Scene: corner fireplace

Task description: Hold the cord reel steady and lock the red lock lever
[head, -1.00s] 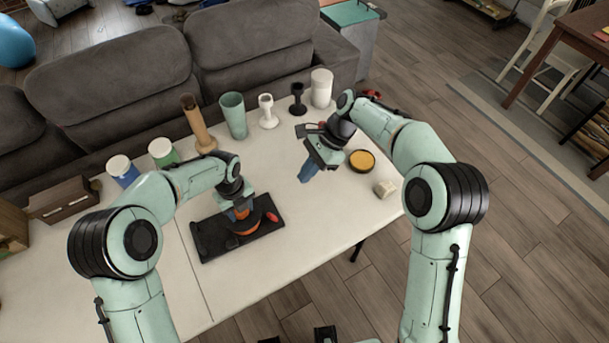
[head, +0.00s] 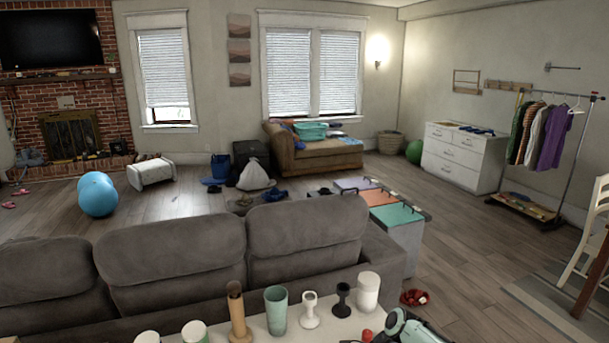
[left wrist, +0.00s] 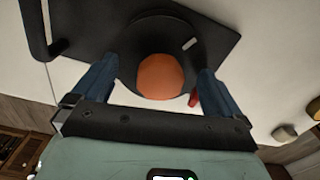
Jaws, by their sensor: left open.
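In the left wrist view the cord reel (left wrist: 160,76) shows as an orange hub on a dark round body, over a black base plate (left wrist: 213,35). The red lock lever (left wrist: 193,99) is small and sits beside the reel, close to the right-hand finger. My left gripper (left wrist: 158,70) is open, its two blue fingers on either side of the reel; I cannot tell whether they touch it. The head view shows neither reel nor lever. My right gripper is out of view; only a piece of an arm shows at that view's bottom edge.
Along the table's far edge stand a tan candlestick (head: 237,312), a green cup (head: 276,310), a white goblet (head: 310,310), a black goblet (head: 342,300) and a white jar (head: 368,292). A grey sofa (head: 180,250) stands behind them. Open floor (head: 465,270) lies to the right.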

